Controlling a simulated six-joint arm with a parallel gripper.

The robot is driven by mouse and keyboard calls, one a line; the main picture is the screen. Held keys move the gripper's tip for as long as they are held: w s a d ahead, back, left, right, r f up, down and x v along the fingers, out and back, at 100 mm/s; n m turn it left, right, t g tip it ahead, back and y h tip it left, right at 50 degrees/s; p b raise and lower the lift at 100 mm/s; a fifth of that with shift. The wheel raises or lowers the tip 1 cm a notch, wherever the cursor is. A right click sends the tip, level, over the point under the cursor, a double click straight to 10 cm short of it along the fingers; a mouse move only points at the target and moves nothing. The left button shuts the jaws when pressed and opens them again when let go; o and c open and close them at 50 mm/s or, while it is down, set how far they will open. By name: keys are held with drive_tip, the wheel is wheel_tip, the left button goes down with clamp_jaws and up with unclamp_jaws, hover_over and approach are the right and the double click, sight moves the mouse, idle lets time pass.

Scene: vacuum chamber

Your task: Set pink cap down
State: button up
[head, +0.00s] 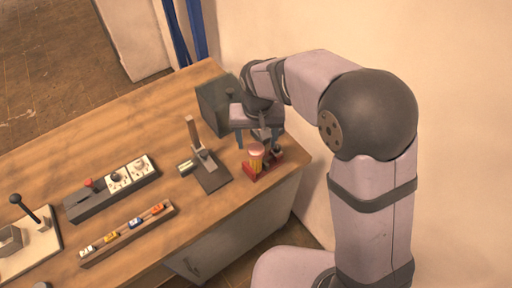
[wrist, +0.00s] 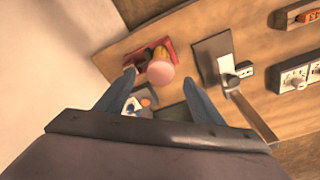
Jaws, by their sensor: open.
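The pink cap (wrist: 160,73) shows as a round disc in the wrist view, between the tips of my gripper (wrist: 159,79). The jaws are open, with a finger on either side of the cap and apparent gaps between. In the head view the pink cap (head: 257,147) sits at the top of a yellow-orange jar (head: 256,162) in a red holder (head: 250,176). I cannot tell whether it is seated squarely. My gripper (head: 258,139) is just above the jar, partly hidden by my wrist.
A dark stand with an upright post (head: 212,180) is left of the red holder. A dark grey box (head: 213,108) stands behind. A knob panel (head: 112,188) and a wooden rack of small coloured items (head: 127,233) lie further left. The table's right edge is close by.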

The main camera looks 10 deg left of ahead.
sight(256, 148)
drive_tip(key=shift+w+a+f+p, duration=0.15)
drive_tip(key=shift+f+p, duration=0.25)
drive_tip(key=shift+f, duration=0.6)
drive_tip(key=shift+w+f+p, duration=0.1)
drive_tip(key=shift+f+p, duration=0.25)
drive_tip(key=shift+f, duration=0.65)
drive_tip(key=shift+c, duration=0.3)
drive_tip(key=c, duration=1.1)
drive_tip(key=shift+c, duration=0.2)
drive_tip(key=shift+r, duration=0.1)
drive_tip(key=shift+w+r+b, duration=0.1)
drive_tip(key=shift+r+b, duration=0.25)
drive_tip(key=shift+r, duration=0.25)
wheel_tip(256, 148, up, 9)
drive_tip(key=b, duration=0.2)
drive_tip(key=shift+f, duration=0.15)
